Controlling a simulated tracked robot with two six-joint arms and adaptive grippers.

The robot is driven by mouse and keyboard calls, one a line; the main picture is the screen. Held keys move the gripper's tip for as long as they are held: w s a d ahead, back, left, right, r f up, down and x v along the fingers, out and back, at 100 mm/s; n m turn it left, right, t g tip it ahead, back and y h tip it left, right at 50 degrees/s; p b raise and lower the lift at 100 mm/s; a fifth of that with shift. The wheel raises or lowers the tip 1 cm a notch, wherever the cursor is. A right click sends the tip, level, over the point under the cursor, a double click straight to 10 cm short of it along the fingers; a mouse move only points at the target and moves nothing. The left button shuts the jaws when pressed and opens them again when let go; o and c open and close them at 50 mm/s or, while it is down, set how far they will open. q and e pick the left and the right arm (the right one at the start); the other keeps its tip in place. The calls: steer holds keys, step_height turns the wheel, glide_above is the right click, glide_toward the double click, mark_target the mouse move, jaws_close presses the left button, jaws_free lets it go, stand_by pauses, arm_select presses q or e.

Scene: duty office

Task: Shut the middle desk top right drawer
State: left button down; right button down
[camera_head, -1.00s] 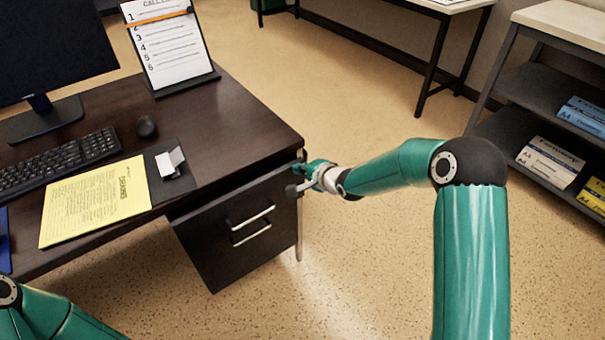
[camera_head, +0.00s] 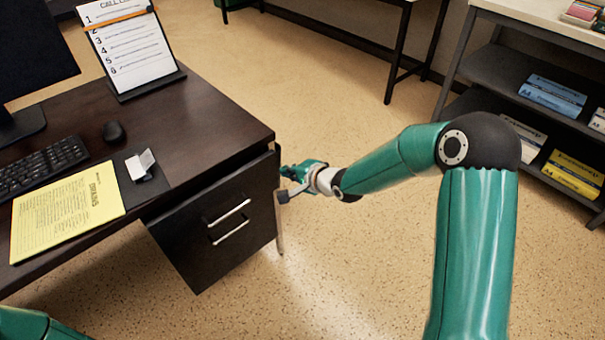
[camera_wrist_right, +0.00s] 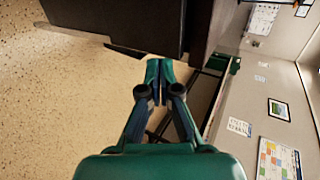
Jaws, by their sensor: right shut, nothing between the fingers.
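The dark wood desk (camera_head: 200,115) fills the left of the head view. Its dark drawer front (camera_head: 185,245) shows below the desk top's right part, with two bar handles (camera_head: 229,212) close together. The front appears to stand slightly out from under the desk top; how far is hard to tell. My right gripper (camera_head: 285,182) is shut and empty at the right edge of the drawer front. I cannot tell whether it touches. In the right wrist view the shut fingers (camera_wrist_right: 160,72) point at a dark panel of the desk (camera_wrist_right: 120,22). My left gripper is out of view.
On the desk are a keyboard (camera_head: 42,165), a mouse (camera_head: 113,131), a yellow paper (camera_head: 65,215) and a list stand (camera_head: 128,52). A shelf with paper packs (camera_head: 572,175) stands at the right. The floor (camera_head: 340,270) around my right arm is clear.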

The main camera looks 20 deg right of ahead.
steer(key=v, duration=0.4)
steer(key=shift+s+r, duration=0.2)
steer(key=shift+s, duration=0.15)
steer(key=c, duration=1.5)
jaws_free()
steer(key=shift+s+d+r, duration=0.15)
steer(key=shift+s+r, duration=0.05)
steer(key=shift+s, duration=0.2)
steer(key=a+r+t+y, duration=0.1)
steer(key=a+r, duration=0.1)
steer(key=n+y+b, duration=0.4)
steer(key=y+b, duration=0.2)
steer(key=b, duration=2)
glide_toward(231, 212)
steer(key=f+x, duration=0.1)
steer(key=x, duration=0.8)
steer(key=shift+w+a+r+h, duration=0.15)
steer(key=shift+w+a+h, duration=0.2)
steer(key=shift+w, duration=0.2)
